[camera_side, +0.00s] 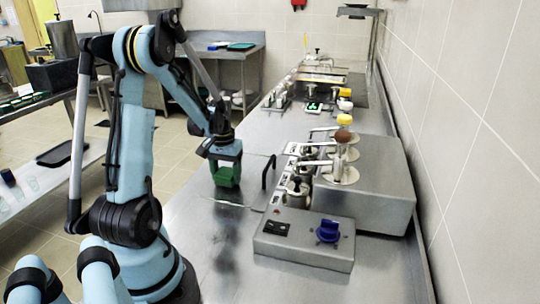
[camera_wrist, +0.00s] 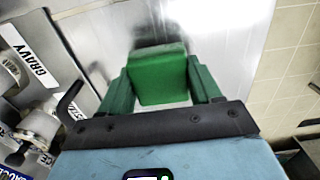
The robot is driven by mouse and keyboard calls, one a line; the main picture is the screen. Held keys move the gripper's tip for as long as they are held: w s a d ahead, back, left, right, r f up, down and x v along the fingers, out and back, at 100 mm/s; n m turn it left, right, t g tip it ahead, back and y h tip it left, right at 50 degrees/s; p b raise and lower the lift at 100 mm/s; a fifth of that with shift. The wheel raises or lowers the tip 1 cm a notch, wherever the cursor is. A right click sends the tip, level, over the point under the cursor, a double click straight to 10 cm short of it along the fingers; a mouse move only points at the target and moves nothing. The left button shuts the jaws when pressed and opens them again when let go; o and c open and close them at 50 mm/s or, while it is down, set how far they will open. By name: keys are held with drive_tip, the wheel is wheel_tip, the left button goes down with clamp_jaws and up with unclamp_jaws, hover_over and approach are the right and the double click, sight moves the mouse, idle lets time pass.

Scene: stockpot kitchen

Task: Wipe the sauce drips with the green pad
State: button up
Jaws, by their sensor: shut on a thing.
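My gripper (camera_side: 225,164) is over the steel counter, left of the heated sauce unit, pointing down. In the wrist view, the green pad (camera_wrist: 158,76) sits between the two green fingers of my gripper (camera_wrist: 160,67), which are shut on it. The pad also shows at the gripper's end in the side view (camera_side: 227,177). It looks close above the counter (camera_side: 190,240); I cannot tell whether it touches. I cannot make out sauce drips on the counter in either view.
The steel sauce unit (camera_side: 372,187) with ladles and pumps stands right of my gripper. Its control box (camera_side: 304,240) has a blue knob (camera_side: 328,231). A dark handle (camera_side: 269,172) rises close beside the gripper. A GRAVY label (camera_wrist: 34,55) shows at left. The front counter is clear.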

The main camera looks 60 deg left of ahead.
drive_tip(key=shift+r, duration=3.45)
drive_tip(key=shift+r, duration=0.15)
wheel_tip(320, 180, up, 15)
drive_tip(key=w+d+m, duration=0.4)
drive_tip(key=d+m, duration=0.1)
drive_tip(key=d, duration=0.9)
drive_tip(key=w+d+m, duration=0.4)
drive_tip(key=d, duration=1.1)
drive_tip(key=f, duration=0.5)
drive_tip(key=shift+s+a+f, duration=0.1)
drive_tip(key=shift+a, duration=0.25)
